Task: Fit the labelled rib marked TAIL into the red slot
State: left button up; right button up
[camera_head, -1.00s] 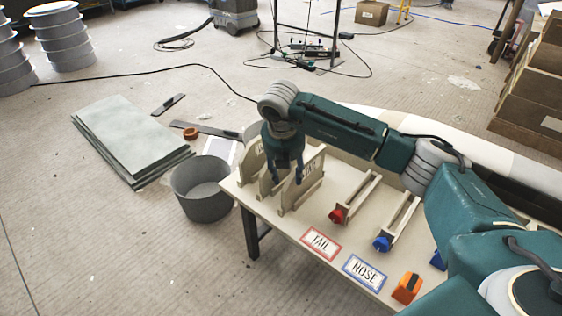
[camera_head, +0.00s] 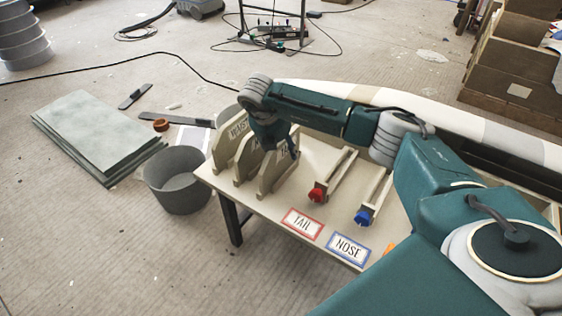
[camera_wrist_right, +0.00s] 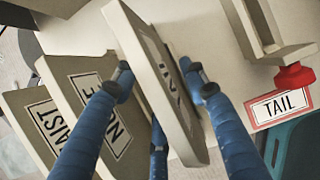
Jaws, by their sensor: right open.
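Three pale upright ribs stand in a rack at the table's left end. They are the WAIST rib (camera_head: 228,143), the NOSE rib (camera_head: 248,165) and the rightmost rib (camera_head: 275,172), whose label is partly covered. In the wrist view the rightmost rib (camera_wrist_right: 150,75) stands between the blue fingers of my right gripper (camera_wrist_right: 160,88), with fingers on both sides. The gripper (camera_head: 285,150) is open, and I cannot tell if any finger touches the rib. The red slot (camera_head: 337,170), with a red knob (camera_head: 317,195), is right of the ribs and empty. My left gripper is not in view.
A blue-knobbed slot (camera_head: 375,198) lies right of the red one. TAIL (camera_head: 302,223) and NOSE (camera_head: 348,248) cards lie along the table's front edge. A grey bucket (camera_head: 178,180) stands on the floor left of the table. Stacked sheets (camera_head: 95,135) lie beyond it.

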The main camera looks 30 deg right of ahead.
jog(key=shift+w+d+f, duration=0.1)
jog(key=shift+d+f, duration=0.1)
jog(key=shift+f, duration=0.45)
jog(key=shift+r, duration=0.1)
grip_shut()
